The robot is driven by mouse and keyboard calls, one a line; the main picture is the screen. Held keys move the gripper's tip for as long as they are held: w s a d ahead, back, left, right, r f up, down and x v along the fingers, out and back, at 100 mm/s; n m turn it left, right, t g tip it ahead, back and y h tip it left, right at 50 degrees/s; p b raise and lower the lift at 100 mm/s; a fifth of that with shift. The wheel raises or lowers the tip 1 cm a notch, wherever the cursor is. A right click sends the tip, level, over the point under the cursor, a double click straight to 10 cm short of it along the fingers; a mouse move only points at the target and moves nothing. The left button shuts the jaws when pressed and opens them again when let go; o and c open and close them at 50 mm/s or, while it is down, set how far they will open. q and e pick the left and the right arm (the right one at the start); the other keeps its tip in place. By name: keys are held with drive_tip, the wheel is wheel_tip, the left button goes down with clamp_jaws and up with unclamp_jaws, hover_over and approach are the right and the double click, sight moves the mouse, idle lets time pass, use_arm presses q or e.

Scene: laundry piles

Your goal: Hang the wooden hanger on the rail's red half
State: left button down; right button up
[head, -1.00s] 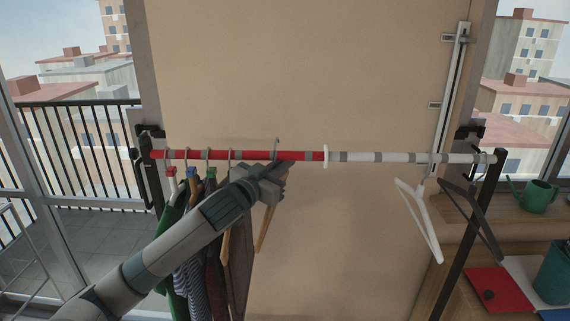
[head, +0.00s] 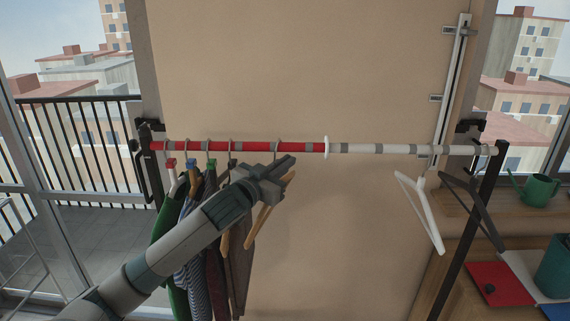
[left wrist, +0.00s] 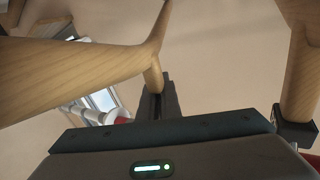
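The wooden hanger (head: 264,220) hangs at the rail's red half (head: 304,147), right of the clothes. Its hook sits over the bar, and its neck is partly hidden by my left gripper (head: 280,176). In the left wrist view, pale wooden parts of the hanger (left wrist: 85,68) loom close to the camera. There the two dark fingers of my left gripper (left wrist: 225,118) stand wide apart with a gap between them. The gripper is just below the bar and close to the hanger; contact is unclear. My right gripper is not in view.
Several garments (head: 205,240) hang on hangers at the left of the red half. A white ring (head: 326,147) parts it from the white half (head: 400,149). A white hanger (head: 424,210) and a dark hanger (head: 475,210) hang at the right. The bar around the ring is free.

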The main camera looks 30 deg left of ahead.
use_arm(q)
drive_tip(key=c, duration=1.9)
unclamp_jaws()
drive_tip(key=s+d+p, duration=0.1)
drive_tip(key=s+d, duration=0.1)
drive_tip(key=s, duration=0.1)
drive_tip(key=s+d+p, duration=0.1)
drive_tip(key=s, duration=0.2)
drive_tip(key=s+d, duration=0.2)
drive_tip(key=s, duration=0.1)
drive_tip(key=shift+s+d+p, duration=0.2)
drive_tip(key=shift+d+p, duration=0.15)
drive_tip(key=shift+p, duration=0.05)
